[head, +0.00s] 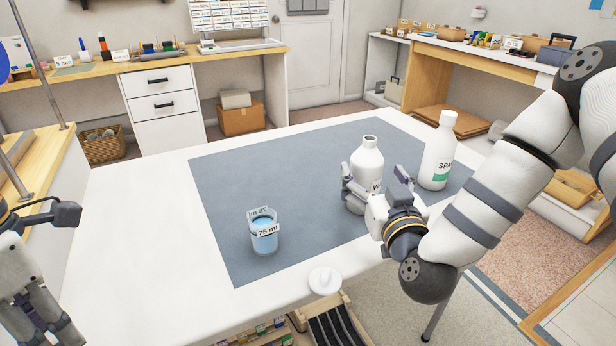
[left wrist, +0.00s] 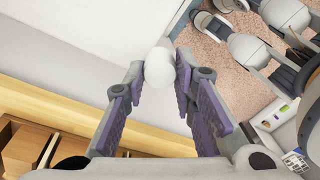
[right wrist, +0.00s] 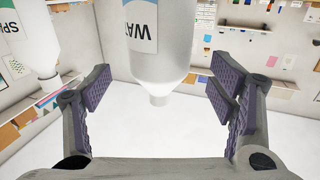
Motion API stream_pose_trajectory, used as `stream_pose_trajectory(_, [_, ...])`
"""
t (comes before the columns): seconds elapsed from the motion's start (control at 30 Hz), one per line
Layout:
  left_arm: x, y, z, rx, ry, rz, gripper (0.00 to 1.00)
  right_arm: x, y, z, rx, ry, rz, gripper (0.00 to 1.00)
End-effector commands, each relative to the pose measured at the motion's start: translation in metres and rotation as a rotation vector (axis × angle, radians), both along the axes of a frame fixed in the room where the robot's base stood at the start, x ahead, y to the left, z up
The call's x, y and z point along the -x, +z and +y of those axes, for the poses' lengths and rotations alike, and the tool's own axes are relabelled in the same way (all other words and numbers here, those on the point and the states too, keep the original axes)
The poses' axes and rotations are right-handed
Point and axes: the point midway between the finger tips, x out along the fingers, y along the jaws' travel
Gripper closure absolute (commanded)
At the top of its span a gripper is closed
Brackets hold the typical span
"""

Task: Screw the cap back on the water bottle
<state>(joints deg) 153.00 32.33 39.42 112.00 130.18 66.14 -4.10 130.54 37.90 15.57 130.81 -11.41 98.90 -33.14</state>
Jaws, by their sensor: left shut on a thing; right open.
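The white water bottle (head: 367,160), label partly hidden, stands upright and uncapped on the grey mat. It also shows, inverted, in the right wrist view (right wrist: 158,50). My right gripper (head: 378,187) is open, its fingers on either side of the bottle; contact is unclear. My left gripper (left wrist: 160,80) is shut on a small white rounded cap (left wrist: 159,66), seen between its fingertips in the left wrist view. In the head view the left gripper is at the lower left, away from the bottle, its fingertips cut off by the frame.
A white bottle labelled SPARE (head: 437,155) with a green band stands right of the water bottle. A 75 ml beaker of blue liquid (head: 264,235) stands on the mat (head: 300,180). A white knobbed disc (head: 324,281) lies at the table's front edge. The table's left side is clear.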

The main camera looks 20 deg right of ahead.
Motion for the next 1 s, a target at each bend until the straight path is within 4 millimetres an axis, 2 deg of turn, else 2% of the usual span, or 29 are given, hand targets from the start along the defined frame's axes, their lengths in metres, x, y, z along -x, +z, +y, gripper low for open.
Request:
stream_pose_trajectory(0.1, [0.000,-0.007,0.000,0.000,0.000,0.012,0.87,-0.020,-0.003,-0.006,0.000,-0.002,0.001,0.23])
stream_pose_trajectory(0.27, [0.000,-0.012,0.000,0.000,0.000,0.021,0.87,-0.041,-0.003,-0.011,0.000,-0.001,0.000,0.23])
stream_pose_trajectory(0.63, [0.000,-0.011,0.000,0.000,0.000,0.020,0.87,-0.044,-0.002,-0.012,-0.001,0.000,0.000,0.23])
stream_pose_trajectory(0.67, [0.000,-0.011,0.000,0.000,0.000,0.020,0.87,-0.044,-0.002,-0.012,-0.001,0.000,0.000,0.28])
stream_pose_trajectory(0.9, [0.000,-0.011,0.000,0.000,0.000,0.020,0.87,-0.044,-0.002,-0.012,0.000,0.000,0.000,0.82])
stream_pose_trajectory(0.97, [0.000,-0.011,0.000,0.000,0.000,0.020,0.87,-0.044,-0.001,-0.012,0.000,0.000,-0.002,0.92])
stream_pose_trajectory(1.0, [0.000,-0.011,0.000,0.000,0.000,0.020,0.87,-0.044,-0.001,-0.012,0.000,0.000,-0.002,0.92])
